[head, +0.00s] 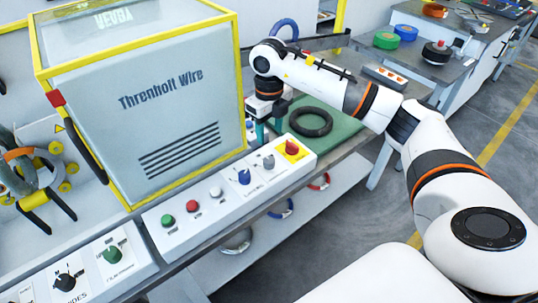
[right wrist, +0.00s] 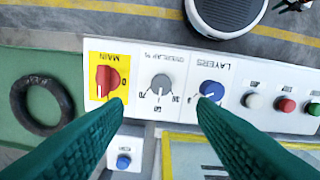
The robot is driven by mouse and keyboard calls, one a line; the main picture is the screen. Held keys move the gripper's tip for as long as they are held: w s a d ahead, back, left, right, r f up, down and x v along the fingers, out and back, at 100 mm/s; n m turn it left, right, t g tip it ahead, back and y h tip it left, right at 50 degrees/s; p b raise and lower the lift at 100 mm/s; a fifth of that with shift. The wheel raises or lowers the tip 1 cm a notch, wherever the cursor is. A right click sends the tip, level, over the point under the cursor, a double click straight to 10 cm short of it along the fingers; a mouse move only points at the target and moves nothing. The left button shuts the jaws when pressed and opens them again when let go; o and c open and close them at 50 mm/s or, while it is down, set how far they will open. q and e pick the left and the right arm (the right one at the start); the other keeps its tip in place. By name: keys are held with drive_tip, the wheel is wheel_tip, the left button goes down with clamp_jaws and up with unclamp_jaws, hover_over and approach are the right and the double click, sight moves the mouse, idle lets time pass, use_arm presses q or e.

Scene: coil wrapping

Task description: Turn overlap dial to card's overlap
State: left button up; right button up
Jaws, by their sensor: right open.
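The overlap dial (right wrist: 161,84) is a grey knob on the white control panel, with a scale of printed numbers around it; I cannot tell where its pointer stands. In the head view the grey dial (head: 268,162) is between the blue layers knob (head: 244,177) and the red main switch (head: 291,148). My right gripper (right wrist: 161,104) is open and empty, its green fingers on either side of the dial in the picture, apart from it. In the head view my right gripper (head: 268,128) hangs behind the panel. I cannot make out a card. My left gripper is out of view.
The large wire machine (head: 180,110) with yellow edges stands left of my right gripper. A black ring (head: 311,122) lies on the green mat (head: 345,138). White, red and green buttons (head: 192,205) line the panel's left part.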

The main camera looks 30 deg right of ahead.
sight(269, 159)
wheel_tip(269, 159, down, 10)
drive_tip(key=shift+f+p, duration=0.2)
drive_tip(key=shift+p, duration=0.65)
drive_tip(key=c, duration=1)
drive_tip(key=shift+m, duration=0.4)
drive_tip(key=m, duration=1.1)
drive_tip(key=shift+r, duration=0.1)
